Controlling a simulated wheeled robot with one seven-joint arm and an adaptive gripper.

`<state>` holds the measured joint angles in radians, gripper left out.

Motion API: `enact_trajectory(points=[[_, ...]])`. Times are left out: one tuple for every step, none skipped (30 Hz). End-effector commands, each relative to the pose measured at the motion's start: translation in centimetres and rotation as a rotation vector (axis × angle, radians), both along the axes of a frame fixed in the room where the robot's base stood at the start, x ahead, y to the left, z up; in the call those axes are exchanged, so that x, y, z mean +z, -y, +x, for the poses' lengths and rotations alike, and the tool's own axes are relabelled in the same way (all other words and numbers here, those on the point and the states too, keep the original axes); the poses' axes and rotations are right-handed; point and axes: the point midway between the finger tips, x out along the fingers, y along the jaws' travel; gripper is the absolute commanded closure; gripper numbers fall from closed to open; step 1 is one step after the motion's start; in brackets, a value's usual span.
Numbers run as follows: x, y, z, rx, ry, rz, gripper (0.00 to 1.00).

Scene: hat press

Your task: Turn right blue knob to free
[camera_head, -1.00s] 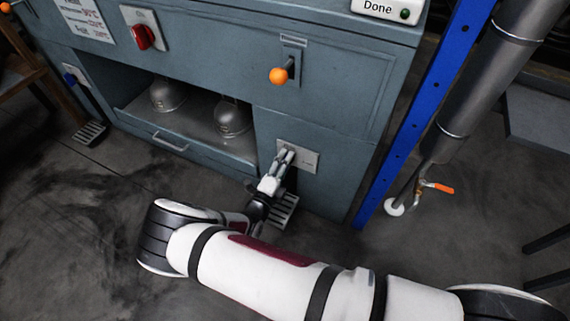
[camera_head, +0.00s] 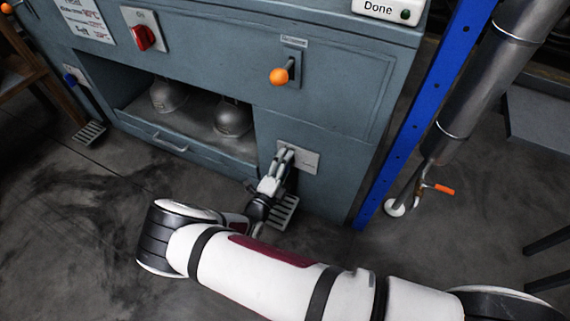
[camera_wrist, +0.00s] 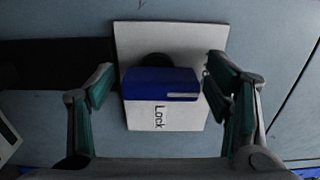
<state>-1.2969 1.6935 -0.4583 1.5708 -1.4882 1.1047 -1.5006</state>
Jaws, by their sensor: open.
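The right blue knob (camera_wrist: 160,80) shows in the wrist view on a pale plate (camera_wrist: 143,38). Its bar lies level across the plate, above the word "Lock"; a white mark sits near the bar's right end. My gripper (camera_wrist: 155,80) is open, with one finger on each side of the knob; a gap shows on the left, and the right fingertip is very close to the knob's end, contact unclear. In the head view my gripper (camera_head: 283,158) is at the plate (camera_head: 306,161) on the lower right of the machine, and it hides the knob there.
The grey-blue machine (camera_head: 340,100) carries an orange-tipped lever (camera_head: 279,76) above my gripper and a red knob (camera_head: 144,37). Another blue knob (camera_head: 70,79) is at far left. A pedal (camera_head: 284,212) is below my gripper. A blue post (camera_head: 425,110) stands to the right.

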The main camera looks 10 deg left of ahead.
Motion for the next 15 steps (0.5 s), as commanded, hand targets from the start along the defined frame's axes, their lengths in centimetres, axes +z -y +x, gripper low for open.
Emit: enact_trajectory(points=[[0.0,-0.1,-0.2,0.001,0.000,0.000,0.28],[0.0,-0.2,-0.4,0.001,-0.001,0.000,0.28],[0.0,-0.4,-0.7,0.002,-0.001,0.001,0.28],[0.0,-0.5,-1.1,0.002,-0.002,0.002,0.28],[0.0,-0.6,-1.4,0.002,-0.002,0.002,0.28],[0.0,-0.9,-2.0,0.002,-0.002,0.002,0.28],[0.0,-1.1,-2.6,0.002,-0.002,0.002,0.28],[0.0,-1.3,-3.2,0.003,-0.002,0.001,0.28],[0.0,-1.6,-3.9,0.003,-0.002,0.002,0.28],[0.0,-1.8,-4.5,0.004,-0.002,0.002,0.28],[0.0,-2.0,-5.1,0.003,-0.002,0.001,0.28],[0.0,-2.2,-5.9,0.003,-0.002,0.000,0.28],[0.0,-2.5,-6.5,0.003,-0.001,-0.001,0.28],[0.0,-2.7,-7.0,0.003,-0.002,0.001,0.28],[0.0,-2.9,-7.8,0.002,-0.002,0.001,0.28]])
